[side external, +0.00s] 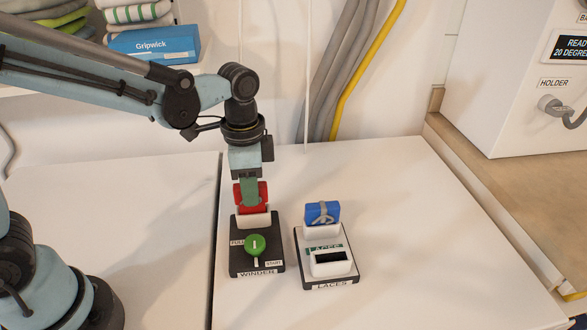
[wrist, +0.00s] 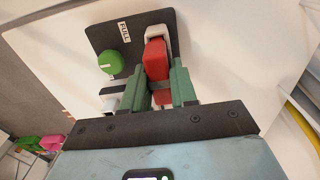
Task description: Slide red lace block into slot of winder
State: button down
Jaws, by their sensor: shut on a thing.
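The red lace block (side external: 240,195) is between the green fingers of my gripper (side external: 249,192), right at the white slot holder (side external: 253,219) of the winder (side external: 240,263). In the wrist view the red block (wrist: 155,60) sits between both fingers of my gripper (wrist: 163,88), with its far end at the white slot piece (wrist: 157,32). The gripper is shut on it. How deep the block sits in the slot cannot be told. The winder has a green knob (side external: 255,245), which also shows in the wrist view (wrist: 111,62).
Right of the winder stands the laces holder (side external: 343,280) with a blue block (side external: 322,213) in its rear slot and an empty front slot (side external: 331,263). A blue box (side external: 153,45) lies on a shelf behind. The white table right of the laces holder is clear.

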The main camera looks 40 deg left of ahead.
jog(key=shift+f, duration=1.05)
jog(key=c, duration=0.8)
grip_release()
notch_tip(320, 180, up, 12)
dwell(0.5)
jog(key=s+a+f+n+t, duration=0.5)
jog(key=a+n+t, duration=0.2)
jog(key=a+n, duration=0.1)
jog(key=shift+s+n, duration=0.2)
jog(key=shift+n, duration=0.3)
